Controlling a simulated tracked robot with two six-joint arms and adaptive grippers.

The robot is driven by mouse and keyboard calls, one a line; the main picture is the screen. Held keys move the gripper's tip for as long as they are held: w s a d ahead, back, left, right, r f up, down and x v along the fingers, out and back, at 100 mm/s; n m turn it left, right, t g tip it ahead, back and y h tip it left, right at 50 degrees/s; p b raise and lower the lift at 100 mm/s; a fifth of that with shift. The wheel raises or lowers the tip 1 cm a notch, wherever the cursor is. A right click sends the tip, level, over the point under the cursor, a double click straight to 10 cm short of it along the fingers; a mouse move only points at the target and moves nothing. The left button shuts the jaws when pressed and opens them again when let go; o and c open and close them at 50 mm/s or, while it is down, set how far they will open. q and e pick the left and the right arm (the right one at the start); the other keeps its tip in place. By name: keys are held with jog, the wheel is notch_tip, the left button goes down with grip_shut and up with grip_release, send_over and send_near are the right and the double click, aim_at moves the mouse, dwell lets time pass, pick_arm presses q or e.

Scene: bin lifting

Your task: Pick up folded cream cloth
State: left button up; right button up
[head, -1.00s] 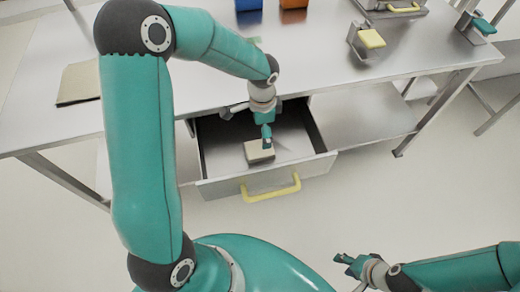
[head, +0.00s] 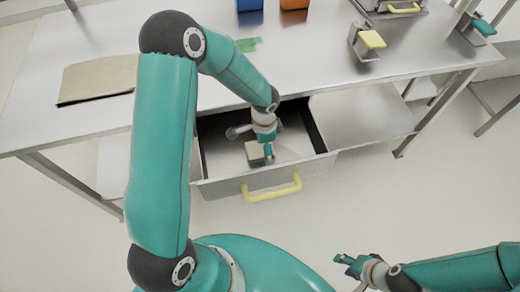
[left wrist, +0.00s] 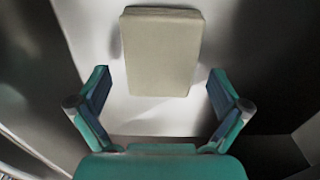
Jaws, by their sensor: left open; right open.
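The folded cream cloth (head: 255,153) lies in the open drawer (head: 222,186) under the table. In the left wrist view the cloth (left wrist: 160,52) is a neat rectangular block on the drawer floor, ahead of the fingertips and centred between them. My left gripper (head: 263,150) is inside the drawer, close above the cloth and partly hiding it. In the left wrist view my left gripper (left wrist: 156,90) is open and empty, its fingers spread wider than the cloth. My right gripper (head: 349,263) is open and empty, low at the right, away from the table.
The drawer has a yellow handle (head: 271,188) at its front. A flat tan sheet (head: 97,79) lies on the table (head: 300,60) at the left. Blue (head: 249,4) and orange (head: 294,4) bins stand at the back. Metal fixtures with a yellow pad (head: 372,40) and a green pad (head: 484,27) are at the right.

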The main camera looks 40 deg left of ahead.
pick_arm(q)
jog(key=c, duration=1.2)
jog(key=shift+r, duration=0.1)
notch_tip(320, 180, up, 20)
jog(key=shift+f+p, duration=0.1)
jog(key=shift+p, duration=0.25)
